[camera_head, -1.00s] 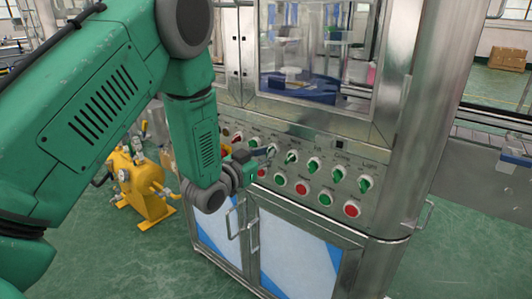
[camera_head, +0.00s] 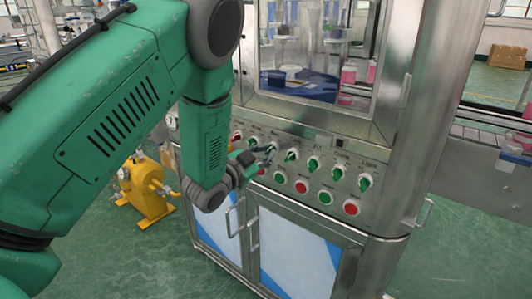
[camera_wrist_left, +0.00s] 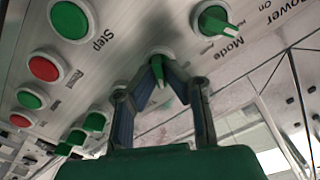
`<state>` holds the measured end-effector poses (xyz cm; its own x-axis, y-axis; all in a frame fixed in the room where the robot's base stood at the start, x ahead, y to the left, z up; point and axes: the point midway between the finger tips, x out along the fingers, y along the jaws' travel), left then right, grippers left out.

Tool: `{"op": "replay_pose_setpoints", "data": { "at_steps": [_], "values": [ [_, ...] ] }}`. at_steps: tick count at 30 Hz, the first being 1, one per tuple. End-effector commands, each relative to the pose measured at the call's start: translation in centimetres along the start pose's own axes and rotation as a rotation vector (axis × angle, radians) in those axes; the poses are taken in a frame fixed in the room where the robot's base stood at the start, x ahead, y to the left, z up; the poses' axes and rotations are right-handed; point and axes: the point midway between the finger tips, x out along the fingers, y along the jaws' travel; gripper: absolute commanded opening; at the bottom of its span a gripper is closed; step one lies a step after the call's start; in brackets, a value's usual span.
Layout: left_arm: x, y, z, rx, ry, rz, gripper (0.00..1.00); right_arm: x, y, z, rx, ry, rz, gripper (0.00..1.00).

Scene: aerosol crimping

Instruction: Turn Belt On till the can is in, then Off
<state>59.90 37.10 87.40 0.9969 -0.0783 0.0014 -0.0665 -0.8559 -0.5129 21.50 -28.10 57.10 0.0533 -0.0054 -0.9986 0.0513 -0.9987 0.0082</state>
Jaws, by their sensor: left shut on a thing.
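The control panel (camera_head: 325,190) slopes across the machine's front, with a row of green switch knobs above a row of red and green buttons. My left gripper (camera_head: 269,153) is at a knob toward the left of the knob row. In the left wrist view its two dark fingers (camera_wrist_left: 160,82) are shut on a green knob (camera_wrist_left: 158,68) with a pale collar. This knob's label is not readable. The knob labelled Mode (camera_wrist_left: 214,20) is beside it, apart from the fingers. Pink containers (camera_head: 348,76) show inside the machine window. My right gripper is not in view.
Buttons (camera_wrist_left: 43,68) lie beside the fingers in the left wrist view. The cabinet doors (camera_head: 290,250) with handles are below the panel. A yellow device (camera_head: 145,190) stands on the green floor at left. A conveyor (camera_head: 480,150) runs at right.

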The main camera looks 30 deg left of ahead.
Motion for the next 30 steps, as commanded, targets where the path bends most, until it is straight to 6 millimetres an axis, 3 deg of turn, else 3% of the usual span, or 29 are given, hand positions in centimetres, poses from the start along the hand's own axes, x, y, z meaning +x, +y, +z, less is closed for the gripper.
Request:
{"op": "replay_pose_setpoints", "data": {
  "at_steps": [5,7,8,20,30],
  "values": [
    [0.1,0.0,-0.1,0.002,0.002,0.001,0.00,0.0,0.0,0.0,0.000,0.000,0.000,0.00],
    [0.1,0.0,0.0,0.002,0.001,0.001,0.26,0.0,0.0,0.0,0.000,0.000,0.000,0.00],
    [0.1,0.0,0.0,0.002,0.001,0.001,0.28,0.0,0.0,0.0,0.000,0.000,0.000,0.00],
    [-0.8,0.0,0.0,0.000,-0.001,0.000,0.28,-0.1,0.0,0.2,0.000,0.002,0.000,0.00],
    [-7.4,0.0,0.2,-0.001,-0.004,0.000,0.28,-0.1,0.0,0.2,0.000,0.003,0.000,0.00]
  ]
}}
